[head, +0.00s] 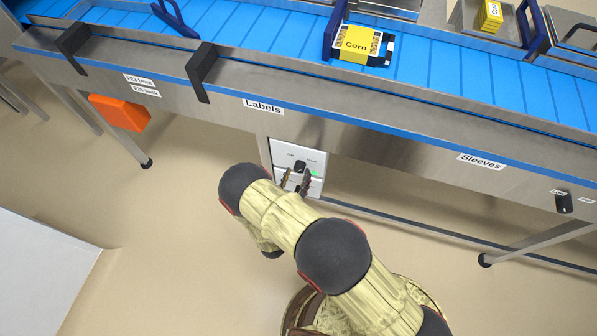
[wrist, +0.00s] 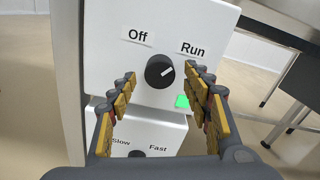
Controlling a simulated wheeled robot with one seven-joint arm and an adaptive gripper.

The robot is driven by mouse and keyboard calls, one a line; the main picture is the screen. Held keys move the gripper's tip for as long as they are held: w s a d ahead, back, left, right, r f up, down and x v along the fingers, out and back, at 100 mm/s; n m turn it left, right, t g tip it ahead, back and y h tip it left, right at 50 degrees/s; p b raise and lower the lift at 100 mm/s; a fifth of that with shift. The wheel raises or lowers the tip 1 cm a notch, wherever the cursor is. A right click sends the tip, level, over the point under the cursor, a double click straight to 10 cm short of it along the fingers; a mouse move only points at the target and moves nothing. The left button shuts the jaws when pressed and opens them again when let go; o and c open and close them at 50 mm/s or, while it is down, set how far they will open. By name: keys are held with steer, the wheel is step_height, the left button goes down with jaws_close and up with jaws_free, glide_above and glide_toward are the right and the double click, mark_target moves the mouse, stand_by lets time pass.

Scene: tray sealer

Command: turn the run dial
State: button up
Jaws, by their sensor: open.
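The run dial (wrist: 160,72) is a round black knob on a white box between the labels "Off" (wrist: 137,35) and "Run" (wrist: 192,48). Its white pointer line slants up and right, towards "Run". A green light (wrist: 182,101) shows below right of it. In the head view the dial (head: 299,165) sits on the box under the conveyor. My gripper (head: 296,179) is open in front of the box. In the wrist view the gripper's fingertips (wrist: 163,76) appear on either side of the dial, with visible gaps; I cannot tell their exact depth from it.
A second box below has a black knob (wrist: 137,154) between "Slow" and "Fast". The blue conveyor (head: 270,40) with its steel frame runs above, carrying a yellow corn pack (head: 358,44). An orange box (head: 120,112) hangs at left. Another black knob (head: 564,203) is at right.

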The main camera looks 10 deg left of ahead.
steer(key=shift+w, duration=1.15)
steer(key=shift+c, duration=1.1)
steer(key=c, duration=0.9)
